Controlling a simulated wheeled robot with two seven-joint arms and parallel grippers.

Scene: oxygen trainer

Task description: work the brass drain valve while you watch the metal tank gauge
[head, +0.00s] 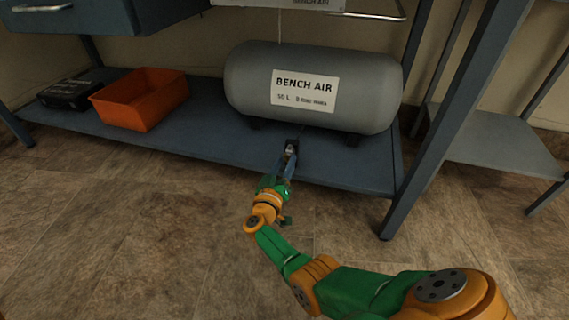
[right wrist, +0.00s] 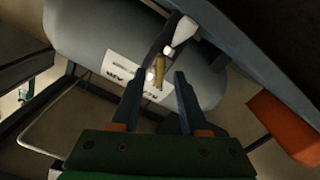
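The grey metal tank (head: 315,85), labelled BENCH AIR, lies on the lower shelf; it also shows in the right wrist view (right wrist: 95,30). A small brass piece (right wrist: 159,68), which looks like the drain valve, hangs by the tank in the right wrist view, with pale parts beside it. My right gripper (head: 290,158) reaches to the shelf's front edge below the tank. In the right wrist view my right gripper (right wrist: 158,80) is open, its fingertips on either side of the brass piece; contact cannot be told. I see no gauge face. My left gripper is out of view.
The blue shelf (head: 205,140) also holds an orange bin (head: 140,97) and a black case (head: 70,92) at left. A blue bench leg (head: 425,130) stands right of the tank. The floor in front (head: 130,230) is clear.

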